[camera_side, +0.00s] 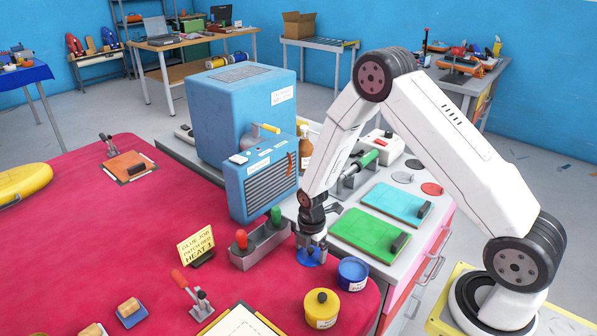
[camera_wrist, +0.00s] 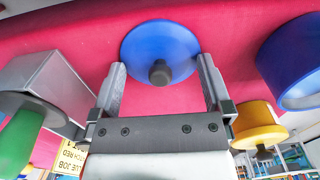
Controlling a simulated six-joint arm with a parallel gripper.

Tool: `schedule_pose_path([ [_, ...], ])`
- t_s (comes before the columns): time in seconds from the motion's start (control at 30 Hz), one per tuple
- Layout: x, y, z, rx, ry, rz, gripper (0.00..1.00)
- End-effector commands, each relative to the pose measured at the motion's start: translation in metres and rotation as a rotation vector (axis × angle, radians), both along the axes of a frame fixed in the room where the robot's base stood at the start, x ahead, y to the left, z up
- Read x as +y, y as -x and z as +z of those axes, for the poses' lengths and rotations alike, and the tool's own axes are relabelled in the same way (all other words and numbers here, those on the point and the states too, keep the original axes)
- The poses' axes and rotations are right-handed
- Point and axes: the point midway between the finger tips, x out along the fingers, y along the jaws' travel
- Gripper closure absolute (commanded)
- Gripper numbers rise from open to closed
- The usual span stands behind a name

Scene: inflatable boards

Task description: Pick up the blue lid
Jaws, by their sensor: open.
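The blue lid (camera_side: 311,259) lies flat on the red mat, just left of the blue pot (camera_side: 353,285). In the wrist view the lid (camera_wrist: 150,42) is a blue disc with a dark knob (camera_wrist: 160,73) at its middle. My gripper (camera_side: 313,246) is directly above the lid, pointing down. In the wrist view my gripper (camera_wrist: 161,66) is open, with one finger on each side of the knob. I cannot tell whether the fingers touch the lid. The gripper hides part of the lid in the side view.
A yellow lidded pot (camera_side: 321,318) stands in front of the lid. A grey holder (camera_side: 262,252) with red and green handles is close on the left. A yellow sign (camera_side: 196,245) stands beyond it. Green (camera_side: 365,235) and light blue (camera_side: 395,205) boards lie on the bench at the right.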

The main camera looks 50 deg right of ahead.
Motion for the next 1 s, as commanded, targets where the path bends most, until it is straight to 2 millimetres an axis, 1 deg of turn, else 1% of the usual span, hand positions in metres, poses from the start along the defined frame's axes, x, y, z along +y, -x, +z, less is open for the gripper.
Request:
schedule_pose_path([
  [0.2, 0.0, 0.0001, 0.0002, 0.0, 0.0, 0.0, 0.0],
  [0.27, 0.0, 0.0001, 0.0002, 0.0, 0.0, 0.0, 0.19],
  [0.3, 0.0, 0.0001, 0.0002, 0.0, 0.0, 0.0, 0.32],
  [0.37, 0.0, 0.0001, 0.0001, 0.0, 0.0, 0.0, 0.51],
  [0.4, 0.0, 0.0002, 0.0, 0.0, 0.0, 0.0, 0.64],
  [0.43, 0.0, 0.0002, -0.0001, 0.0, 0.0, 0.0, 0.73],
  [0.47, 0.0, 0.0003, -0.0002, 0.0, 0.0, 0.0, 0.79],
  [0.6, 0.0001, 0.0005, -0.0007, 0.001, 0.0, 0.0, 0.82],
  [1.0, 0.0002, 0.0013, -0.001, 0.003, 0.0, 0.0, 0.83],
])
